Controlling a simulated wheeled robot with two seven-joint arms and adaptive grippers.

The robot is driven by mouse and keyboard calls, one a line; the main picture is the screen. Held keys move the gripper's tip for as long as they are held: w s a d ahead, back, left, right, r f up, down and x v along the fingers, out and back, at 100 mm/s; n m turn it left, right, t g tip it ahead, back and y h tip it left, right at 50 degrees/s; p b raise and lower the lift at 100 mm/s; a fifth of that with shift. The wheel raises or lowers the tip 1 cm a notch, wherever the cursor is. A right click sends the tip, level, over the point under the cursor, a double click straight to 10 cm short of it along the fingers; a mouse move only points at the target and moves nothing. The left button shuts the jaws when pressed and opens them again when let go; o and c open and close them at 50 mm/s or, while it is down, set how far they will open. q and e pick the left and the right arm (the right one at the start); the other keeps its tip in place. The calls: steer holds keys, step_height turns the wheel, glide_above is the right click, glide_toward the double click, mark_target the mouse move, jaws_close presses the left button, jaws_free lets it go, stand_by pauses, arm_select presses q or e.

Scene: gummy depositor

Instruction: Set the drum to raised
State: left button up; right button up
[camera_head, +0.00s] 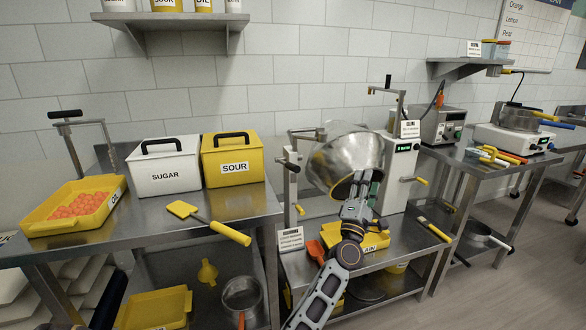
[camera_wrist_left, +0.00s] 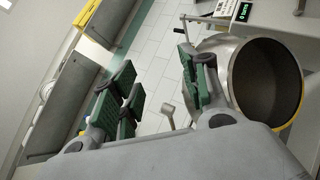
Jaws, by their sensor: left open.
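The drum (camera_head: 335,158) is a shiny metal bowl hung between two white posts on the middle bench. My left gripper (camera_head: 366,182) is in front of the drum's mouth side, over the lower rim. Its green-padded fingers (camera_wrist_left: 157,66) are apart with nothing between them. Whether it touches the drum cannot be told. My right gripper is not in view.
A yellow tray (camera_head: 375,242) lies below the drum. The left bench holds a white sugar box (camera_head: 165,178), a yellow sour box (camera_head: 235,170), an orange-filled tray (camera_head: 48,226) and a yellow-handled scoop (camera_head: 230,233).

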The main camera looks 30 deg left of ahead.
arm_select(q)
steer(key=s+a+f+n+g+y, duration=0.3)
steer(key=a+n+g+y, duration=0.3)
steer(key=n, duration=0.7)
steer(key=s+a+f+n+g+y, duration=0.3)
steer(key=a+n+g+y, duration=0.3)
steer(key=a+n+y, duration=0.3)
steer(key=shift+s+n+y, duration=0.3)
steer(key=shift+n+y, duration=0.4)
steer(key=shift+n, duration=1.6)
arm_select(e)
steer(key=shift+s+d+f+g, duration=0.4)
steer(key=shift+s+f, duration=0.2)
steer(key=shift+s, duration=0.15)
arm_select(q)
steer(key=shift+a, duration=0.15)
